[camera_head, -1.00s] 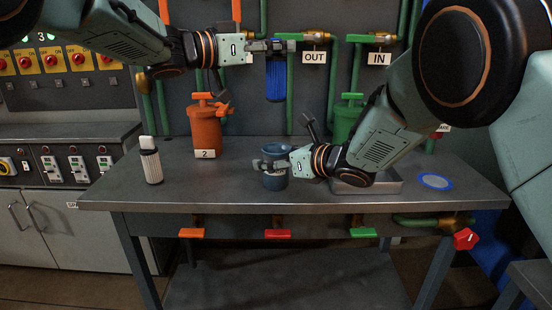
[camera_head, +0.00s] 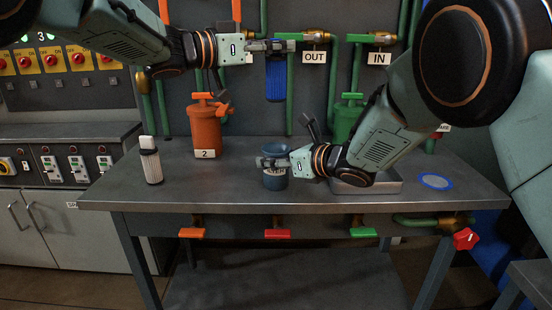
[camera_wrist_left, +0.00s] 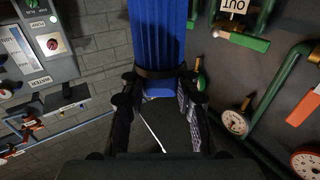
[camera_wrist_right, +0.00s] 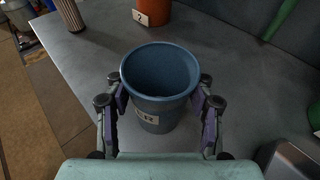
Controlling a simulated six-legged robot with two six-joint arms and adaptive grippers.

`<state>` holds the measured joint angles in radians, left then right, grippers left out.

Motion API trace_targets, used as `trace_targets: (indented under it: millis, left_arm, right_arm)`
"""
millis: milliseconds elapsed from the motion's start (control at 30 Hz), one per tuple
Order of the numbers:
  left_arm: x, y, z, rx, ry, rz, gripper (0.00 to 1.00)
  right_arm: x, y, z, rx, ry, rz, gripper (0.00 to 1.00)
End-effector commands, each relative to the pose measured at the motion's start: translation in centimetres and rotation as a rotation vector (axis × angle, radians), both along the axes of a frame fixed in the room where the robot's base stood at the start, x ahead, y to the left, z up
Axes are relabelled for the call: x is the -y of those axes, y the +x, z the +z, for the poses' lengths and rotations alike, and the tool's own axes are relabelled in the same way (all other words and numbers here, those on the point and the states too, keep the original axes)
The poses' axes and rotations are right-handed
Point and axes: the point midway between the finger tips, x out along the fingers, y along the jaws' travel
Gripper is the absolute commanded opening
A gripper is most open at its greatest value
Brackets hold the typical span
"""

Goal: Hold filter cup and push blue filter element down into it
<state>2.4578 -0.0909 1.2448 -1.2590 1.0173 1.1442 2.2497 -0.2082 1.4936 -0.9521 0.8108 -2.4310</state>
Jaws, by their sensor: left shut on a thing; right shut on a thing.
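The blue filter element (camera_head: 276,80) hangs upright below my left gripper (camera_head: 272,46), which is shut on its upper end. In the left wrist view the ribbed blue element (camera_wrist_left: 158,40) sits between the fingers. The filter cup (camera_head: 275,181), dark blue-grey with a pale label, stands upright on the bench below the element, with a wide gap between them. My right gripper (camera_head: 272,162) is shut on the cup. In the right wrist view its fingers press the sides of the cup (camera_wrist_right: 160,75), whose open top shows an empty inside.
A grey tray (camera_head: 385,187) and a blue-rimmed disc (camera_head: 435,181) lie to the right. Pipes and valves line the back wall.

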Motion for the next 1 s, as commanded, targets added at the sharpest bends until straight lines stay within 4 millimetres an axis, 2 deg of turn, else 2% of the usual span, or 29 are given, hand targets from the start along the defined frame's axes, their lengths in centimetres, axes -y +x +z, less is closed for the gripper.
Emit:
trace_targets:
  millis: [233,1000]
  left_arm:
    - [0.0,0.0,-0.3,-0.001,-0.001,0.0,0.0]
    - [0.0,0.0,-4.2,-0.001,-0.001,-0.001,0.0]
  right_arm:
    - [0.0,0.0,0.0,0.001,0.001,0.0,0.21]
    - [0.0,0.0,0.0,0.001,0.001,0.0,0.21]
